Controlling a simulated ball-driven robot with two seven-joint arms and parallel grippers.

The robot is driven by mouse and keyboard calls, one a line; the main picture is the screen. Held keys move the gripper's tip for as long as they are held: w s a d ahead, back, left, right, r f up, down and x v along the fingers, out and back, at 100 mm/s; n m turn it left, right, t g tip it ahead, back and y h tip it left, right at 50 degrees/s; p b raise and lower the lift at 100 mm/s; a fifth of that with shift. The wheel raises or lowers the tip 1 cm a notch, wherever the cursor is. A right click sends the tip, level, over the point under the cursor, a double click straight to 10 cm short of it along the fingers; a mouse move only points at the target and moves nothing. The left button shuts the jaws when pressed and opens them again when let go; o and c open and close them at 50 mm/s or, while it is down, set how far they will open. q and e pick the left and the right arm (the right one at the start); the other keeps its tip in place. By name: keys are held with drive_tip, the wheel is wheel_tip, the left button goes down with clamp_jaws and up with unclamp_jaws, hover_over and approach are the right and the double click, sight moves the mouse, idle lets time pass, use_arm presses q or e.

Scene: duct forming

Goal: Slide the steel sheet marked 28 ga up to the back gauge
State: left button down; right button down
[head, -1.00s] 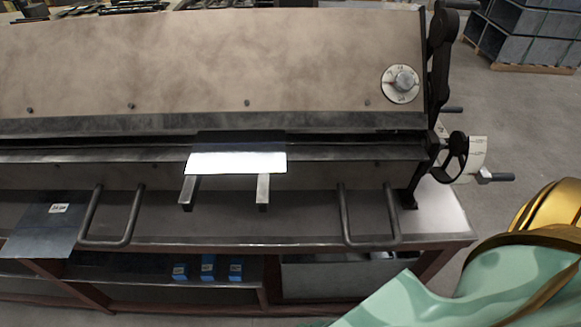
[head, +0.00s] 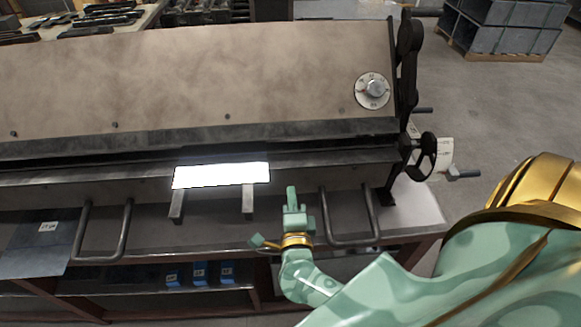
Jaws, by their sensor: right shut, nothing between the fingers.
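A bright, glaring sheet (head: 221,175) lies at the front of the brake's long slot, its near edge over two support arms. No marking can be read on it, and its far edge lies by the dark slot. A darker grey sheet (head: 36,246) with a small white label (head: 48,227) lies at the left on the bench; the label is too blurred to read surely. My right gripper (head: 292,193) is shut and empty, in front of the brake, to the right of the bright sheet and apart from it in the picture. The back gauge is not visible. My left gripper is out of view.
The brake (head: 190,80) spans the bench, with a dial (head: 373,90) and a handwheel (head: 424,157) at its right end. Bar handles (head: 120,238) stand along the front, one just right of my gripper. Several blue boxes (head: 199,274) sit on the shelf below.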

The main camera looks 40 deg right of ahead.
sight(266, 180)
drive_tip(key=w, duration=0.6)
drive_tip(key=shift+w+a, duration=0.2)
drive_tip(key=shift+w, duration=0.2)
drive_tip(key=shift+w+a, duration=0.75)
drive_tip(key=shift+w, duration=0.05)
